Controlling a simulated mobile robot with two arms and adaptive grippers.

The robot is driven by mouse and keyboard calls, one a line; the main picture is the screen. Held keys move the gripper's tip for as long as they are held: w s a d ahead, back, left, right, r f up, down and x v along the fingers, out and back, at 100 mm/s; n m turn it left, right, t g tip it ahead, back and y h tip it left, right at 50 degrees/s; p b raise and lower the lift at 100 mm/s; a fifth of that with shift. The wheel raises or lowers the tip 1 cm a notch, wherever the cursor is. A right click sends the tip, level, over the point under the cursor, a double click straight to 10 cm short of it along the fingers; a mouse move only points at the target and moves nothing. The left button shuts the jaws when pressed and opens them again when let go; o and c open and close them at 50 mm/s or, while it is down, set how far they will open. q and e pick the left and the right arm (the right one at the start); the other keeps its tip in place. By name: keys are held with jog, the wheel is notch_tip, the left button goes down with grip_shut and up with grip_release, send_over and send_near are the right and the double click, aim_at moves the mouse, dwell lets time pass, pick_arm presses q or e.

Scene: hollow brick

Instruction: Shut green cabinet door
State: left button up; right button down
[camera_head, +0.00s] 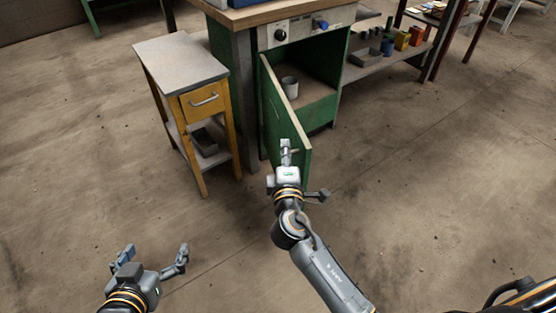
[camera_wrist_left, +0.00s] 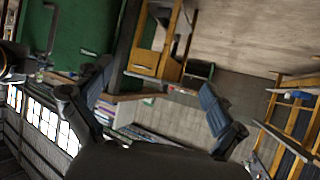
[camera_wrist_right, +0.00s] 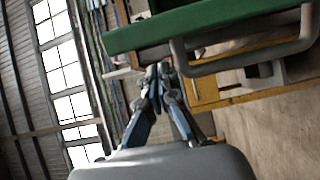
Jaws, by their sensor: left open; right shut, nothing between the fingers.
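The green cabinet stands under the workbench, and its green door (camera_head: 271,98) is swung wide open toward me. The door also shows in the left wrist view (camera_wrist_left: 85,30), with a handle on its face. In the right wrist view, the door's green edge (camera_wrist_right: 200,30) and grey bar handle (camera_wrist_right: 250,62) are close. My right gripper (camera_head: 287,147) is shut and empty at the door's free end; I cannot tell whether it touches. It also shows in the right wrist view (camera_wrist_right: 158,75). My left gripper (camera_head: 152,252) is open and empty over the floor, left of the door.
A yellow side table with a grey top (camera_head: 180,60) and a drawer stands just left of the cabinet. A light cup (camera_head: 289,87) is inside the cabinet. A low shelf with small boxes (camera_head: 402,41) is to the right. The floor (camera_head: 440,180) at right is clear.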

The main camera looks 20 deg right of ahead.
jog(key=shift+d+r, duration=0.1)
jog(key=shift+d, duration=0.9)
